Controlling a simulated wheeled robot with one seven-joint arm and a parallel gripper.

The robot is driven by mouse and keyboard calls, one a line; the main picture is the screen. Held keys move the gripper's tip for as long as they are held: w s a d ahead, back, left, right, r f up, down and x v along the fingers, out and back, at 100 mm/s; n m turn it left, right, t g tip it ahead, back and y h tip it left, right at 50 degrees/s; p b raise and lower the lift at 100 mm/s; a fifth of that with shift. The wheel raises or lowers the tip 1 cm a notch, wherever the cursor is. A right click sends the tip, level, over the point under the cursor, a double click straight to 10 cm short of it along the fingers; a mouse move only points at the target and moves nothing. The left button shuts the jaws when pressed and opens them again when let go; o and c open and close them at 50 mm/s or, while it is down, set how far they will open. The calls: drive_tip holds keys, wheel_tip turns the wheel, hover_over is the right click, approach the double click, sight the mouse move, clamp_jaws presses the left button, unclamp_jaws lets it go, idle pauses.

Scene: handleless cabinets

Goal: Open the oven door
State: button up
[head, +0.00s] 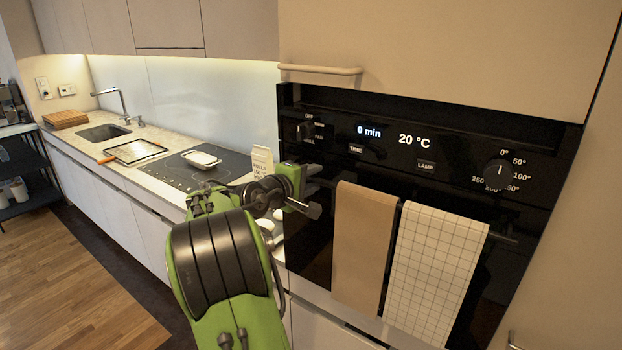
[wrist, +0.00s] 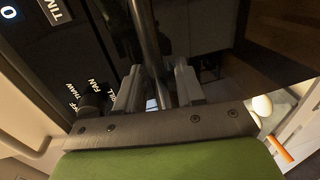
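The oven (head: 440,150) is built into the cabinet, with a black front and a lit display. Its door (head: 310,245) looks shut. A dark bar handle (head: 505,236) runs across the top of the door. A brown towel (head: 362,245) and a white checked towel (head: 435,270) hang over it. My gripper (head: 310,193) is at the handle's left end, left of the brown towel. In the wrist view, the bar (wrist: 150,45) runs between the two fingers of my gripper (wrist: 158,88). The fingers stand apart, with gaps beside the bar; contact is not clear.
Control knobs (head: 498,174) sit above the handle. A pale cabinet handle (head: 320,70) sticks out above the oven. The counter (head: 85,140) with hob (head: 180,170) and sink (head: 103,132) lies to the left. The wooden floor (head: 60,285) there is clear.

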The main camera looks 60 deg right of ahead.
drive_tip(key=shift+s, duration=0.15)
drive_tip(key=shift+c, duration=0.2)
clamp_jaws()
